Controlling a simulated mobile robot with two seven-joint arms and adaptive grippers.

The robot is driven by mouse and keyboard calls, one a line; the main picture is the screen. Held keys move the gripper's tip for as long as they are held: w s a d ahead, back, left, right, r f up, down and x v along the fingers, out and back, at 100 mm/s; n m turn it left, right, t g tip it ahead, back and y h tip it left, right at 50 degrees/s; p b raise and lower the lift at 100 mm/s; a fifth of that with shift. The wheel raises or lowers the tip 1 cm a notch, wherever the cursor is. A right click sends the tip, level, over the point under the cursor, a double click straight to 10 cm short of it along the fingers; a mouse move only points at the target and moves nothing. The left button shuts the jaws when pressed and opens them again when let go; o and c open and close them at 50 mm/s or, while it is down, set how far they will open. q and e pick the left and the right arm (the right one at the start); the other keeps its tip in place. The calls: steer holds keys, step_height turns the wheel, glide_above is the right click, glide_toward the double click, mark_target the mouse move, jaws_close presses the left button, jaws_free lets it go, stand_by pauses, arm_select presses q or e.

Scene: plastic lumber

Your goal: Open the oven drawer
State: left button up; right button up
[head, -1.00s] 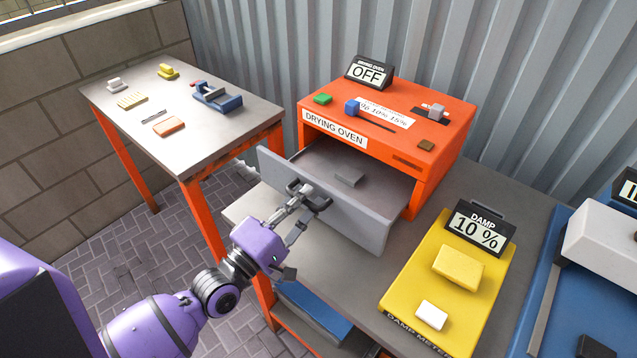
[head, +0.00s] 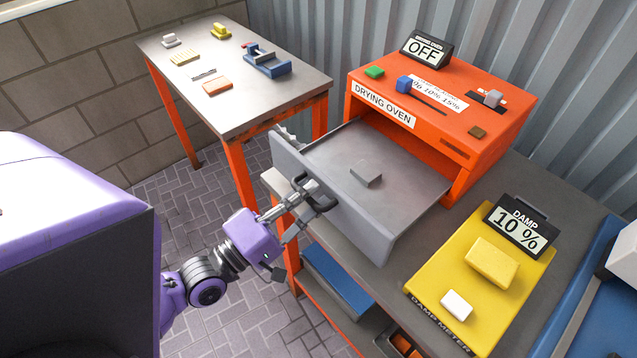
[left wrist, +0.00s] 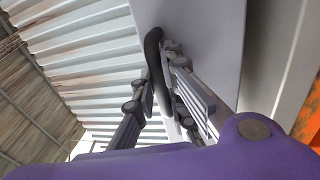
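The orange drying oven (head: 480,120) stands on the grey bench, and its display reads OFF. Its grey drawer (head: 410,190) is pulled far out, and a small grey block (head: 366,173) lies on the drawer floor. My left gripper (head: 308,199) is at the drawer front, shut on the dark drawer handle (head: 327,204). In the left wrist view the black handle (left wrist: 154,60) lies between the two fingers, against the pale drawer front (left wrist: 205,45). My right gripper is not in view.
A yellow damp meter (head: 430,278) reading 10 % stands on the bench at right, bearing a yellow block and a white block. A side table (head: 240,105) with small items stands at back left. Paved floor lies between it and the bench.

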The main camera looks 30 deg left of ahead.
arm_select(q)
steer(key=shift+o, duration=0.2)
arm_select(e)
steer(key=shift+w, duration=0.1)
arm_select(q)
steer(key=v, duration=1.2)
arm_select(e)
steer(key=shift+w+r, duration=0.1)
